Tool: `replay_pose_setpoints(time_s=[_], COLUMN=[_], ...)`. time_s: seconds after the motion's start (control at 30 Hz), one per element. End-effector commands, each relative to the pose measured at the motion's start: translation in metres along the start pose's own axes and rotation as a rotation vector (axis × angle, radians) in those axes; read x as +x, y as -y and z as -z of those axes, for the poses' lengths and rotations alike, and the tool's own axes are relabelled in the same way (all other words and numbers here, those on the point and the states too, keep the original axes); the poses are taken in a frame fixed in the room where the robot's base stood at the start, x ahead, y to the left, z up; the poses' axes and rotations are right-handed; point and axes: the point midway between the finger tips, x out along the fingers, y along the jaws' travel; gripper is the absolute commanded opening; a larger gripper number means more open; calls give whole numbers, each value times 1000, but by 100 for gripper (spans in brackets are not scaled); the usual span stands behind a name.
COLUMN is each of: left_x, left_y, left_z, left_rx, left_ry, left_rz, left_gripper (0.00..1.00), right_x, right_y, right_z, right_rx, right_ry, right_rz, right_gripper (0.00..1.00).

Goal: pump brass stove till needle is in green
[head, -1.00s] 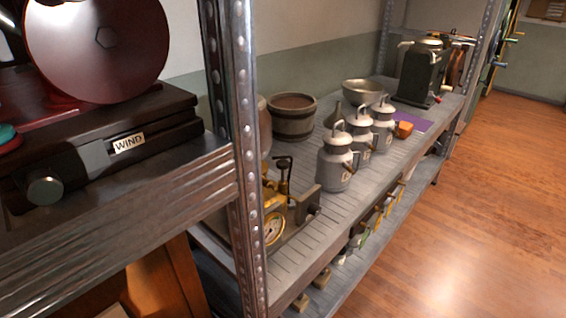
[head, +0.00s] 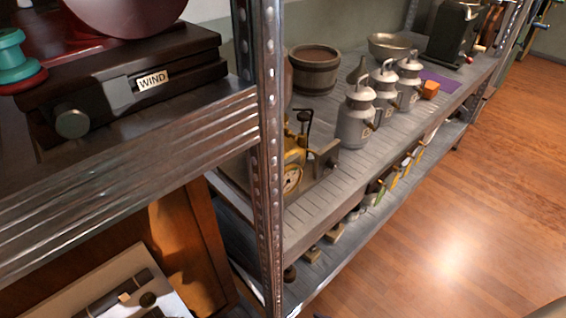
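The brass stove (head: 294,148) stands on the middle shelf, just right of the metal shelf post, which hides part of it. A round gauge (head: 291,180) with a pale face sits low on its front. The gauge is too small to read the needle. A dark upright part with a knob (head: 305,117) rises beside the brass body. Neither of my grippers shows in the head view.
The perforated post (head: 268,150) stands between me and the stove. A box marked WIND (head: 150,80) is at left. The floor (head: 470,210) at right is clear.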

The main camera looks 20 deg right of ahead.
Motion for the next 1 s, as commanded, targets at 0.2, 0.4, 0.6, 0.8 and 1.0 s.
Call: replay_pose_setpoints(time_s=[0.2, 0.4, 0.6, 0.8, 1.0], left_x=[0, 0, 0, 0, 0], left_y=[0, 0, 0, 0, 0], left_z=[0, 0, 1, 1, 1], left_rx=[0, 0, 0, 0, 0], left_ry=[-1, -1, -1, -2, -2], left_rz=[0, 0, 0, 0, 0], left_gripper=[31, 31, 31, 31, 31], right_x=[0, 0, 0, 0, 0], right_y=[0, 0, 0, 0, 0], right_z=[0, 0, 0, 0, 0], right_rx=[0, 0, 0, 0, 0], right_ry=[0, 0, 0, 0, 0], right_rz=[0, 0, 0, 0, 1], right_gripper=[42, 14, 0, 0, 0])
